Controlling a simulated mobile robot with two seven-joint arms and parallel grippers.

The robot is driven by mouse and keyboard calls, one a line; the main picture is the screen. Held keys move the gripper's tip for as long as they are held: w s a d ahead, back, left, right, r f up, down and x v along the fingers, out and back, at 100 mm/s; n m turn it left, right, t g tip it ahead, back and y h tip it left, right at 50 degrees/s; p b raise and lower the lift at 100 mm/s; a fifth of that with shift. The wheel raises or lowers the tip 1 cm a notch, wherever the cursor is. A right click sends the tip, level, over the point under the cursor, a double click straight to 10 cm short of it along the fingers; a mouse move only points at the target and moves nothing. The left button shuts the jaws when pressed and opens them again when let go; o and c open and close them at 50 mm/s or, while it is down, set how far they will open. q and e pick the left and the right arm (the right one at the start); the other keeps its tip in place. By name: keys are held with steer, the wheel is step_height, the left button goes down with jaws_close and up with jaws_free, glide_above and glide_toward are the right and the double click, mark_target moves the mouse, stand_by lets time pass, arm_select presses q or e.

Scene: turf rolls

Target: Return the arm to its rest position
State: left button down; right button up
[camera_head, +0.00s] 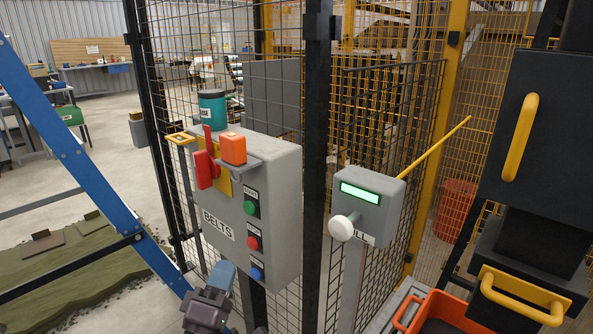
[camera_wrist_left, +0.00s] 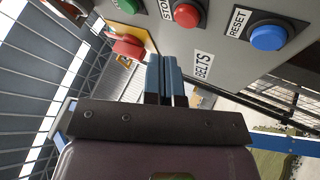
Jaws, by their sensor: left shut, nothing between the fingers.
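My left gripper (camera_head: 223,272) is at the bottom of the head view, in front of the lower left part of the grey BELTS control box (camera_head: 278,185). Its blue fingers are together and empty. In the left wrist view the shut fingers (camera_wrist_left: 165,72) point up toward the box's lower edge and the red switch handle (camera_wrist_left: 128,46). Whether the fingers touch the box cannot be told. My right gripper is not in view.
The box carries a green button (camera_head: 250,207), a red button (camera_head: 252,243), a blue button (camera_head: 256,273) and an orange block (camera_head: 232,149). A grey post box with a white knob (camera_head: 342,227) stands right. Mesh fencing is behind; a blue beam (camera_head: 85,150) crosses left.

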arm_select(q)
steer(key=s+a+f+m+g+p, duration=0.1)
steer(key=s+f+m+g, duration=0.25)
steer(key=f+m, duration=0.35)
steer(key=s+a+f+m+g, duration=0.1)
steer(key=s+f+m+g, duration=0.25)
steer(key=f+m, duration=0.35)
steer(key=s+a+f+g+y, duration=0.1)
steer(key=s+a+f, duration=0.2)
steer(key=s, duration=0.3)
steer(key=s+a+f+g+y+p, duration=0.1)
steer(key=s+a+f+g+y, duration=0.1)
steer(key=s, duration=0.4)
steer(key=s+a+f+g+y, duration=0.2)
steer(key=s+a+f, duration=0.2)
steer(key=s+f, duration=0.1)
steer(key=shift+s+f+p, duration=0.3)
steer(key=shift+s, duration=0.5)
